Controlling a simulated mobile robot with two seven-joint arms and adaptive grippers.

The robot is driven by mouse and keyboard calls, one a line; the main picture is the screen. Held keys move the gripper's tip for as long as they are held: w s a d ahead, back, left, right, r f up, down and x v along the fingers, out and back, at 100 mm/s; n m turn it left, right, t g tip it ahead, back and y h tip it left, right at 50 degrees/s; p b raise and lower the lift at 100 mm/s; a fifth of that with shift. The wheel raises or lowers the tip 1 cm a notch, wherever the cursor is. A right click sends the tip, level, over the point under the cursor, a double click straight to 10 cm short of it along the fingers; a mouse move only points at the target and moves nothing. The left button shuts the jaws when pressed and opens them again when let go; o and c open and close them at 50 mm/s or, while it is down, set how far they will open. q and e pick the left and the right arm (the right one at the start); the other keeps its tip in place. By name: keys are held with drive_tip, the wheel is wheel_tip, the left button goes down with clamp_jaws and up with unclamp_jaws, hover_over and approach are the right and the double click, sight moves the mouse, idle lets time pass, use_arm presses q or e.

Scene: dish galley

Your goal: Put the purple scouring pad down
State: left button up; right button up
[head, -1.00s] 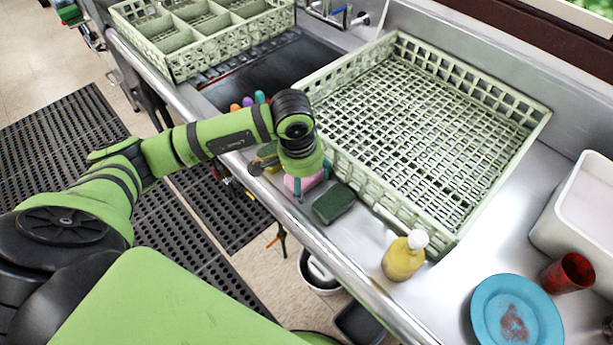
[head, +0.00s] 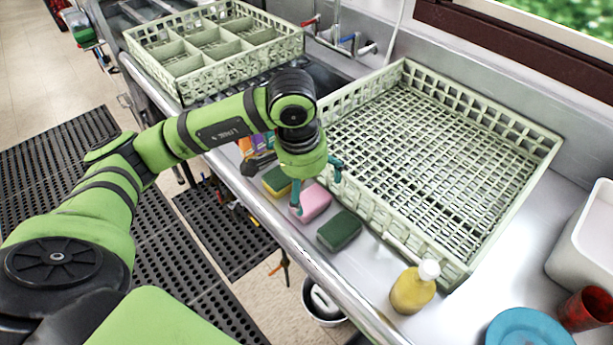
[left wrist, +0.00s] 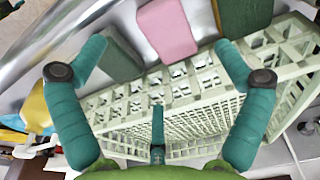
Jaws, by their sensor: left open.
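The scouring pad (head: 315,203) looks pink rather than purple. It lies flat on the steel counter by the front edge, between a yellow and green sponge (head: 277,182) and a dark green pad (head: 339,231). My left gripper (head: 316,188) is open and empty above the counter, its teal fingers spread, one overlapping the pink pad in the head view. In the left wrist view the pink pad (left wrist: 168,28) lies beyond the open fingers (left wrist: 160,50), clear of them. My right gripper is not in view.
A large pale green rack (head: 440,150) stands just right of the gripper. A compartment rack (head: 215,50) stands beyond a sink. A yellow bottle with a white cap (head: 412,288), a blue plate (head: 528,328) and a red cup (head: 588,308) stand nearer right.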

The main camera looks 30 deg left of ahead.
sight(306, 208)
use_arm(q)
drive_tip(key=shift+s+a+r+b, duration=0.1)
drive_tip(key=shift+s+r+b, duration=0.1)
drive_tip(key=shift+r, duration=0.85)
drive_tip(key=shift+s+r+b, duration=0.1)
drive_tip(key=shift+r+b, duration=0.05)
drive_tip(key=shift+r, duration=0.9)
